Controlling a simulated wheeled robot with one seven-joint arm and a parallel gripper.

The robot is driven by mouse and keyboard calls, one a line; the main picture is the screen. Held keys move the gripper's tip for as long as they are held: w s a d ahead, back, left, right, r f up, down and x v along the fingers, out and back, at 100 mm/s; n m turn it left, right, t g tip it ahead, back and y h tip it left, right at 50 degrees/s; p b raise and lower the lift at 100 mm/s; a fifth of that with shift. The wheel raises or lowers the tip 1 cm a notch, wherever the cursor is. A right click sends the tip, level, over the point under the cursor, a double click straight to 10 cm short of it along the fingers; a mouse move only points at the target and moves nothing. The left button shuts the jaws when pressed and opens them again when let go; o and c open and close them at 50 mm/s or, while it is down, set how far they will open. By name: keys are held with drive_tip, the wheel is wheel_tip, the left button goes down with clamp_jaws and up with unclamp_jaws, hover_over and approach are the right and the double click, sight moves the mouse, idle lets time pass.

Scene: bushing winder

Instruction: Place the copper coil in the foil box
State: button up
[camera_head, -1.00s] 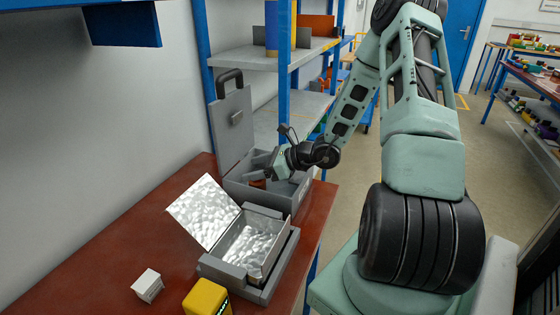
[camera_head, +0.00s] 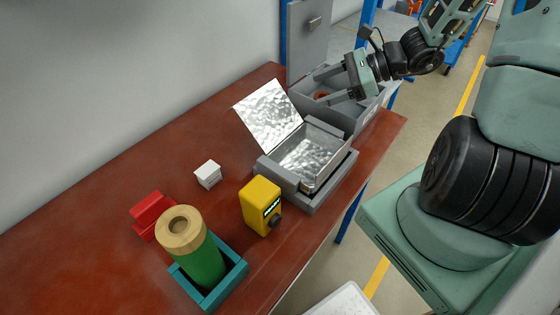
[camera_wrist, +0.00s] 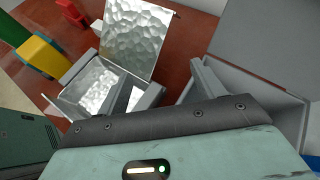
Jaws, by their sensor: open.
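The wrist view also shows my gripper's spread fingers (camera_wrist: 170,85), but I cannot make out the coil there. The foil box (camera_head: 312,158) is a silver, crinkled box in a grey holder, with its lid (camera_head: 268,115) tilted open. It stands in front of the case and looks empty.
A yellow device (camera_head: 260,205), a white block (camera_head: 208,174), a red block (camera_head: 152,212) and a green cylinder (camera_head: 203,262) in a teal tray stand on the red-brown table (camera_head: 85,240). The case's raised lid (camera_head: 309,35) stands behind it.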

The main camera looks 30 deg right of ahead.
drive_tip(key=s+a+r+n+g+h, duration=0.2)
drive_tip(key=s+a+n+g+h, duration=0.1)
drive_tip(key=s+a+n, duration=0.6)
drive_tip(key=s+a+r+n+g+h, duration=0.3)
drive_tip(key=s+a+n+h, duration=0.3)
drive_tip(key=a+n, duration=1)
drive_tip(key=s+n+g, duration=0.1)
drive_tip(key=s+n, duration=0.2)
drive_tip(key=n, duration=0.3)
drive_tip(key=shift+s+a, duration=0.2)
drive_tip(key=shift+s, duration=0.2)
drive_tip(key=shift+d, duration=0.1)
